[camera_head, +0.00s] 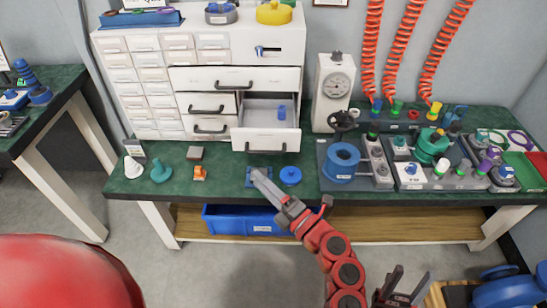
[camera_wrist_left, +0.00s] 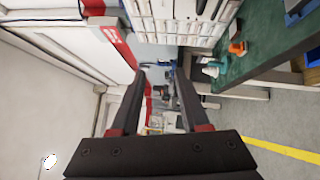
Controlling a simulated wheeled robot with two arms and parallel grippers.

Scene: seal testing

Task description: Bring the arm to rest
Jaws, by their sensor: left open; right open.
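My left gripper (camera_head: 268,188) is on the red arm in the middle of the head view. Its fingers point up and to the left, in front of the bench edge. In the left wrist view the left gripper (camera_wrist_left: 155,75) shows two dark fingers spread apart with nothing between them. My right gripper (camera_head: 402,285) is at the bottom of the head view, its dark fingers apart and empty, pointing up. The rest of the right arm is out of view.
The green bench (camera_head: 225,177) runs behind the grippers. A drawer (camera_head: 265,139) stands open with a small blue part (camera_head: 282,113) inside. A blue round part (camera_head: 290,176) is near the front edge. A blue bin (camera_head: 225,219) is on the lower shelf.

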